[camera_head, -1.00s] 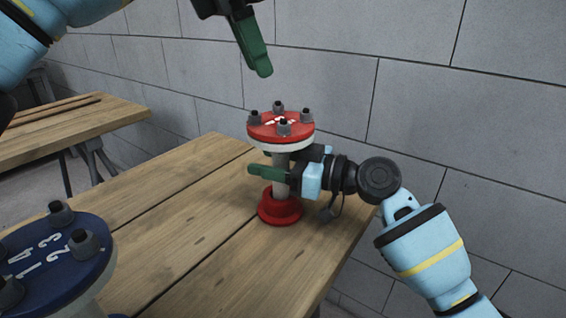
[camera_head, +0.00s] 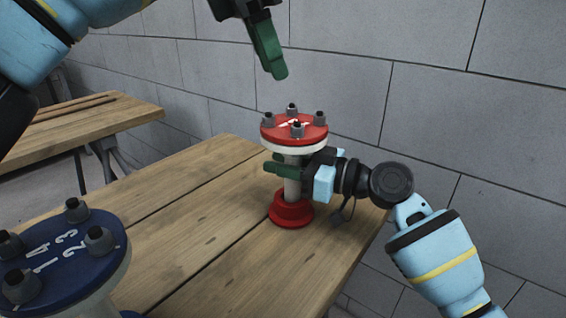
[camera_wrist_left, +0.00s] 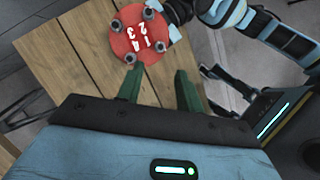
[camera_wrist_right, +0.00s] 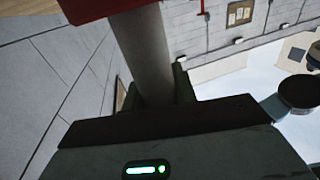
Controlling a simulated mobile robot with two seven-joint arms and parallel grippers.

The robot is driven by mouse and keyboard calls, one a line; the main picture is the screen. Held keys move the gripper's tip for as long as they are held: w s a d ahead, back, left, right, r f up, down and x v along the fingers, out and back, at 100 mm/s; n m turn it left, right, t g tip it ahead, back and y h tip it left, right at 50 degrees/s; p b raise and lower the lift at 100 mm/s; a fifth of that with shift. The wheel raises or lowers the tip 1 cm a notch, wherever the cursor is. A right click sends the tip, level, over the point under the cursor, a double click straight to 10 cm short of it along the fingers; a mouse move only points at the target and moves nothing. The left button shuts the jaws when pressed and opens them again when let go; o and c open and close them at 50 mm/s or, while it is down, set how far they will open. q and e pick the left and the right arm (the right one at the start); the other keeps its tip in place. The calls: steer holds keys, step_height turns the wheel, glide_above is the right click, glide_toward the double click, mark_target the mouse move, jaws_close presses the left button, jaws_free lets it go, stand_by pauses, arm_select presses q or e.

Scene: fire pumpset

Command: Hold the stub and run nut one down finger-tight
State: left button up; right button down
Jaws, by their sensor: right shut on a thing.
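The stub is a grey pipe (camera_head: 292,178) with a red numbered top flange (camera_head: 312,131) and a red foot (camera_head: 291,212), upright on a wooden table. Several dark nuts on studs ring the flange, including one at its front (camera_head: 297,130); the left wrist view shows the flange (camera_wrist_left: 135,42) with digits. I cannot tell which nut is number one in the head view. My right gripper (camera_head: 272,167) is shut around the pipe below the flange; the pipe (camera_wrist_right: 147,50) fills its jaws. My left gripper (camera_head: 277,74) hangs above the flange, apart from it, its fingers (camera_wrist_left: 160,72) open and empty.
A blue numbered flange (camera_head: 60,262) with several nuts stands at the near left. The wooden table (camera_head: 200,210) is clear between the two flanges. Another bench (camera_head: 85,120) stands at the far left. A grey block wall (camera_head: 430,90) rises behind.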

mark_target(296, 127)
arm_select(q)
steer(key=shift+o, duration=0.3)
steer(key=shift+s+d+r+n+t+y, duration=0.15)
steer(key=shift+s+r+n+t, duration=0.35)
steer(key=shift+n, duration=0.65)
steer(key=shift+s+d+r+n+t+y, duration=0.1)
steer(key=shift+s+r+n+t+y, duration=0.2)
steer(key=shift+s+n, duration=0.65)
steer(key=shift+s+d+r+n+t+y, duration=0.2)
steer(key=shift+r+n+t, duration=0.25)
steer(key=shift+n, duration=0.95)
steer(key=shift+a, duration=0.15)
steer(key=x, duration=1.2)
steer(key=shift+s, duration=0.1)
jaws_close()
